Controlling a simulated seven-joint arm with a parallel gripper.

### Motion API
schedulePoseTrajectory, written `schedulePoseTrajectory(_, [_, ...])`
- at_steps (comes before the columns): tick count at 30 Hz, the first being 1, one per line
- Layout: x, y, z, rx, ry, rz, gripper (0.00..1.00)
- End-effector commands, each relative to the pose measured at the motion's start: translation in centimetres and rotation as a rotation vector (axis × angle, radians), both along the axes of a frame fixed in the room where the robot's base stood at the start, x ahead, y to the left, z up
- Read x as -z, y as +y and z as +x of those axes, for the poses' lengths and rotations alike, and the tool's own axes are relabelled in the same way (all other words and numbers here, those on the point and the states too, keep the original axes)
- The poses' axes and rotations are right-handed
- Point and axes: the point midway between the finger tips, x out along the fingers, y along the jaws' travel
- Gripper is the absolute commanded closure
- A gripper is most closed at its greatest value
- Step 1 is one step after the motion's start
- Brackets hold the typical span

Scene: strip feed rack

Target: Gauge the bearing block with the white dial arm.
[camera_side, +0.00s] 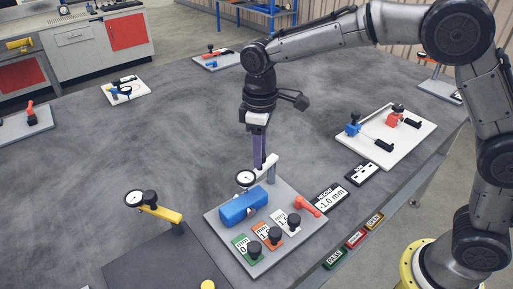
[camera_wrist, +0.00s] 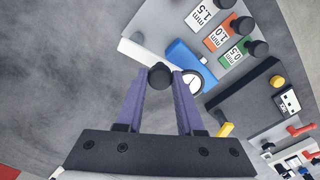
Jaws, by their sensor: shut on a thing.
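The blue bearing block (camera_side: 243,206) sits on a light grey plate (camera_side: 268,262); it also shows in the wrist view (camera_wrist: 186,58). The white dial arm (camera_side: 271,166) stands at the plate's back edge, with its round dial (camera_side: 246,179) just behind and above the block. In the wrist view the dial (camera_wrist: 193,83) lies beside the block's near end; I cannot tell whether its tip touches the block. My gripper (camera_side: 260,165) points down with purple fingers shut on the black knob (camera_wrist: 160,74) of the white dial arm.
Green, orange and white mm tags with black knobs (camera_side: 254,248) line the plate's front, beside a red lever (camera_side: 307,206). A display reading -1.0 mm (camera_side: 328,198) stands right. A yellow dial arm (camera_side: 160,210) is at left.

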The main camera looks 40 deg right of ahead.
Motion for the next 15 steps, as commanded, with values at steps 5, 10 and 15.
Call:
schedulePoseTrajectory(5, [-0.22, -0.08, -0.42, -0.083, -0.003, 0.001, 1.0])
schedulePoseTrajectory(10, [-0.22, -0.15, -0.61, -0.128, -0.003, 0.001, 1.0])
schedulePoseTrajectory(15, [-0.21, -0.19, -0.7, -0.146, -0.003, 0.001, 1.0])
